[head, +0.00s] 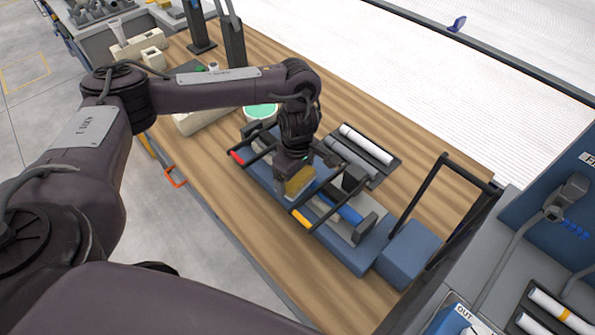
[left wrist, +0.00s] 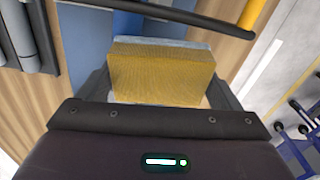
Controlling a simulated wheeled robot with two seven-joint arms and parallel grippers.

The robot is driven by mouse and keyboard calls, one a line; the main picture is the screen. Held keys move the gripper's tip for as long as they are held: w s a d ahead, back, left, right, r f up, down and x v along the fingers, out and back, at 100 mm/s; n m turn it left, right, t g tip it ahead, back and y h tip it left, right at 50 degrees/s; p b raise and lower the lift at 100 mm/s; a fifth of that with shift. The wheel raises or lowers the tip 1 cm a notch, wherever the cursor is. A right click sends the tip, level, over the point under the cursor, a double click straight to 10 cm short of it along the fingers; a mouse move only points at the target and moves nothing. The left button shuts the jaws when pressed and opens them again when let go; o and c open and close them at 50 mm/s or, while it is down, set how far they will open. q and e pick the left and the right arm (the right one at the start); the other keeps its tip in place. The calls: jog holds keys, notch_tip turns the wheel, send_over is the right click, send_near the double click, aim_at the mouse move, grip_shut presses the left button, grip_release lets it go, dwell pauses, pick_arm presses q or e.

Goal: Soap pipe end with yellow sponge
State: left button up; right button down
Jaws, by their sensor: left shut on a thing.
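My left gripper (head: 297,176) is shut on the yellow sponge (head: 301,181), over the left part of the blue fixture (head: 265,180). In the left wrist view, the sponge (left wrist: 160,76) sits between the two fingers, with a paler layer along its far edge. A pipe with a blue section (head: 347,213) lies in the fixture, to the right of the sponge. The arm and gripper hide part of the fixture, and I cannot tell whether the sponge touches a pipe. My right gripper is not in view.
A dark tray (head: 384,172) with white and grey pipes lies behind the fixture. A round green-topped dish (head: 261,111) stands behind my left forearm. A black frame (head: 417,197) rises beside a blue block (head: 408,254). The wooden table (head: 430,130) is clear at the back right.

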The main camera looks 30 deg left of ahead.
pick_arm(q)
jog(key=shift+w+d, duration=0.25)
jog(key=shift+w, duration=0.55)
jog(key=shift+s, duration=0.2)
jog(key=shift+s+a, duration=0.3)
jog(key=shift+s, duration=0.35)
jog(key=shift+w, duration=0.15)
jog(key=shift+w+d+b, duration=0.3)
jog(key=shift+w, duration=0.35)
jog(key=shift+s, duration=0.1)
